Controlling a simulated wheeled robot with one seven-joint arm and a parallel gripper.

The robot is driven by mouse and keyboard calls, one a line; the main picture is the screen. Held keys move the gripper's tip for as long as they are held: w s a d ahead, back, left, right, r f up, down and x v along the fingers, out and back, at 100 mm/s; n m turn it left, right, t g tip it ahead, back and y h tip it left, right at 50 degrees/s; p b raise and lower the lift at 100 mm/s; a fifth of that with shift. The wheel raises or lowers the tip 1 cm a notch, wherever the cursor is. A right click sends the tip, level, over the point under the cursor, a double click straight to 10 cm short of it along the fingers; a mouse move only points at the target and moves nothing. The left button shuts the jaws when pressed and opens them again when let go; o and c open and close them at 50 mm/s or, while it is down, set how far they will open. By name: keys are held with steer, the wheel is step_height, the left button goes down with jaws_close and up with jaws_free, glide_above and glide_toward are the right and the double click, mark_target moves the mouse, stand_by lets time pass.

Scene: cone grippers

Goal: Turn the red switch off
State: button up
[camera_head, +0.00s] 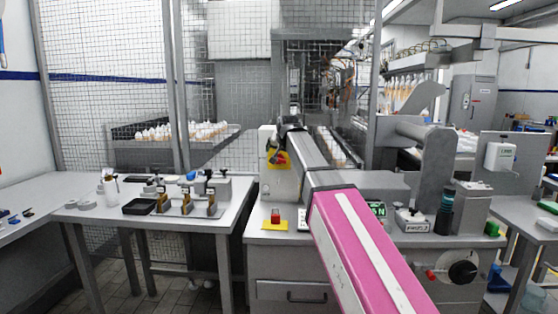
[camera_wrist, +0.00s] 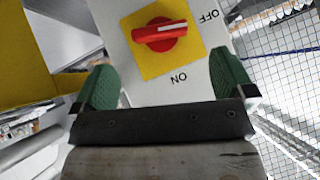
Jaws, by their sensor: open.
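The red switch (camera_wrist: 160,35) is a rotary knob with a white-marked handle on a yellow square plate (camera_wrist: 150,66). It is mounted on a pale box face with the words OFF and ON printed beside it. In the wrist view the handle lies nearly level, its marked end towards the right, on the OFF side of the plate. My gripper (camera_wrist: 165,80) is open, its green fingertips apart on either side below the knob, not touching it.
A red button on a yellow base (camera_head: 275,217) sits on the cabinet top below. A side table at left bears a black tray (camera_head: 139,207) and several metal fixtures. A wire mesh fence (camera_head: 105,100) stands behind. A grey machine (camera_head: 430,170) stands at right.

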mark_target(279, 159)
steer(key=x, duration=0.6)
steer(key=shift+w+f, duration=0.25)
steer(key=shift+c, duration=0.3)
steer(key=shift+a, duration=0.1)
steer(key=c, duration=0.9)
